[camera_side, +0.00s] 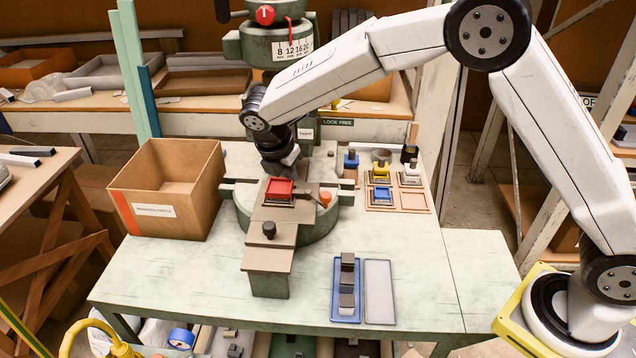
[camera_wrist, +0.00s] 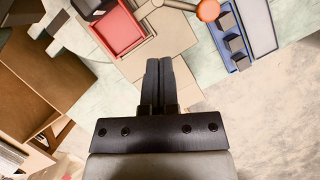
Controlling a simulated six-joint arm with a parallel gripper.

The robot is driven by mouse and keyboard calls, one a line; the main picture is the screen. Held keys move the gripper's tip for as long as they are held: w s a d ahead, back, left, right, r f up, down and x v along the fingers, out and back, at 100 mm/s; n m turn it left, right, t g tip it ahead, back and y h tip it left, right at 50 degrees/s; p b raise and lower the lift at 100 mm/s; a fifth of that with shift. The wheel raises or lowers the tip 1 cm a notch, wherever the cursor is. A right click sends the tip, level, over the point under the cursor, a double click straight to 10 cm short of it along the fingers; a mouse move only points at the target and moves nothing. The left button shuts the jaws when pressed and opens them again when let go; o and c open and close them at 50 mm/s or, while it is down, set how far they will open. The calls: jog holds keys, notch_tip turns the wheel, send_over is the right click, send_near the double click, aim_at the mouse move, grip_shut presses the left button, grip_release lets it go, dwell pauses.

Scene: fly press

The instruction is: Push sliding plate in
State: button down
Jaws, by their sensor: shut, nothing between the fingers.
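The sliding plate (camera_side: 272,218) is a brown strip on the green round press base (camera_side: 320,232). My gripper (camera_side: 281,166) is shut and empty, pointing down just behind the red piece under the press head. In the wrist view the closed fingers (camera_wrist: 160,65) are side by side. I cannot tell whether they touch the plate.
An orange knob (camera_side: 325,199) is right of the plate. An open cardboard box (camera_side: 170,190) stands left of the press. A blue tray (camera_side: 347,290) with dark blocks and a pale tray (camera_side: 379,291) lie front right. Several stamps stand back right. The front left table is clear.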

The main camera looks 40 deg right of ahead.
aim_at(252, 250)
jog(key=s+a+n+t, duration=0.1)
jog(key=s+a, duration=0.3)
jog(key=a, duration=0.5)
jog(key=s+a+f+n+y, duration=0.1)
jog(key=s+a+n, duration=0.3)
jog(key=a, duration=0.5)
jog(key=shift+f+t, duration=0.15)
jog(key=shift+t, duration=0.25)
jog(key=shift+f, duration=0.1)
jog(key=x, duration=0.9)
jog(key=shift+f, duration=0.15)
jog(key=shift+w+d+f, duration=0.2)
jog(key=shift+w+d, duration=1.25)
jog(key=shift+w, duration=0.1)
